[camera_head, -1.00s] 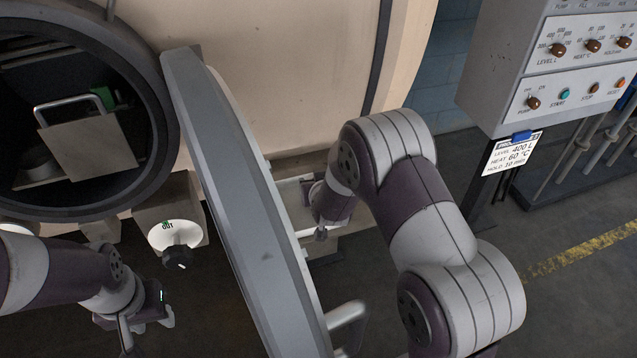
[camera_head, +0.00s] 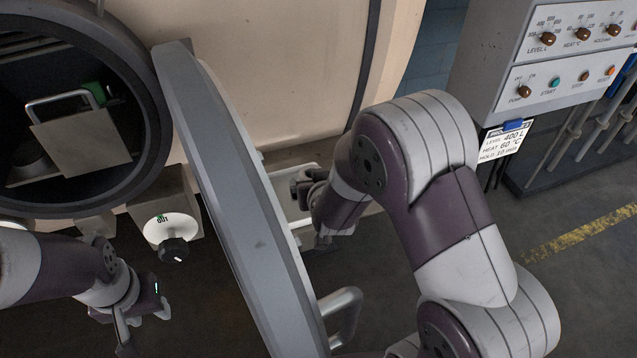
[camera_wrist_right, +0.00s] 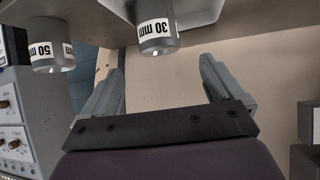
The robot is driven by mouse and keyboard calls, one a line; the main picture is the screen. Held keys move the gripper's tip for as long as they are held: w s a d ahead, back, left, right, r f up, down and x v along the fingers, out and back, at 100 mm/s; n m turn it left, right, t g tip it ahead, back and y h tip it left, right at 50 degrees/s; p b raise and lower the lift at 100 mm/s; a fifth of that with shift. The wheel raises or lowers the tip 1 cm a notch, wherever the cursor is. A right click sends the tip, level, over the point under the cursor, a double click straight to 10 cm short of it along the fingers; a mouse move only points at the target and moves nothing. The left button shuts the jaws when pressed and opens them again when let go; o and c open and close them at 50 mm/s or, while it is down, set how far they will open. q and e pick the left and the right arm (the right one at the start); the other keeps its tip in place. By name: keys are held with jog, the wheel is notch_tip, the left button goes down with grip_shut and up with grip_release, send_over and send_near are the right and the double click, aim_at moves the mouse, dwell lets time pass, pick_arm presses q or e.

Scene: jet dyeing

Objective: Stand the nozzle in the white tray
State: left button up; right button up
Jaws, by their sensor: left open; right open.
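Two grey cylindrical nozzles show upside down in the right wrist view: one labelled 30 mm (camera_wrist_right: 157,38) and one labelled 50 mm (camera_wrist_right: 52,58). My right gripper (camera_wrist_right: 160,72) is open and empty. The 30 mm nozzle is beyond the gap between its fingertips, apart from them; the 50 mm one is off to the left. In the head view a pale tray (camera_head: 283,172) shows partly behind the round door, beside my right gripper; the door and arm hide much of it. I cannot make out the nozzles there. My left gripper (camera_head: 143,318) is open and empty at the lower left.
The thick grey door (camera_head: 228,190) stands open between my arms. The round opening (camera_head: 150,120) at the left holds a metal plate with a handle (camera_head: 80,145). A black knob (camera_head: 174,249) sits below it.

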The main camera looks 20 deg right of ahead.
jog(key=s+d+r+n+g+y, duration=0.1)
jog(key=s+g, duration=0.8)
jog(key=s, duration=1)
jog(key=shift+s+r+n+g+y, duration=0.15)
jog(key=shift+r+n+g+y, duration=0.15)
jog(key=shift+n+g, duration=0.1)
jog(key=shift+f, duration=0.15)
